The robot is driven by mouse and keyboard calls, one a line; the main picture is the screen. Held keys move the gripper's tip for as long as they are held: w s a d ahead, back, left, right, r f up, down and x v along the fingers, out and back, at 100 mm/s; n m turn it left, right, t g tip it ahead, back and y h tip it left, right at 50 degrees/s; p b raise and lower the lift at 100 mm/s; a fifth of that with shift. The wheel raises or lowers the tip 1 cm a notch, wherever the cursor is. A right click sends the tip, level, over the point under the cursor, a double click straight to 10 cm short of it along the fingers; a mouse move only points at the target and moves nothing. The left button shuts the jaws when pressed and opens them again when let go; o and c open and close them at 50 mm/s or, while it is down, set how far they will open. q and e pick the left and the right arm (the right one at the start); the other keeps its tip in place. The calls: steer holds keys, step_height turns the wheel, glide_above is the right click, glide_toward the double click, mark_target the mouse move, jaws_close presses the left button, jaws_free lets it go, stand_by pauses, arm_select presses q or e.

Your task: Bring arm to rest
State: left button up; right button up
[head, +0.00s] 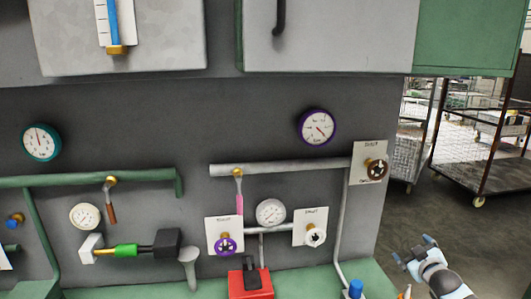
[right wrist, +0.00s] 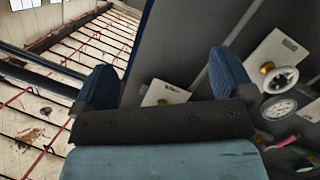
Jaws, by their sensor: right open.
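My right gripper (head: 414,250) is at the lower right of the head view, to the right of the grey panel and apart from it. Its two blue fingers stand wide apart in the right wrist view (right wrist: 165,80), with nothing held between them. My left gripper is in neither view.
A red box (head: 250,284) and a blue-topped part (head: 356,288) sit on the green ledge (head: 320,277). Open floor (head: 435,205) and a wire cart (head: 480,180) lie right.

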steer(key=s+a+f+m+g+y, duration=0.1)
steer(key=s+a+f+g+y, duration=0.1)
steer(key=s+a+f, duration=1)
steer(key=s+a+f+g+y, duration=0.2)
steer(key=s+a+f, duration=0.6)
steer(key=s+a, duration=0.65)
steer(key=s, duration=0.5)
steer(key=s+a+m+g, duration=0.1)
steer(key=s+a, duration=0.2)
steer(key=s, duration=0.4)
steer(key=shift+f+m+y, duration=0.2)
steer(key=shift+m+y, duration=0.1)
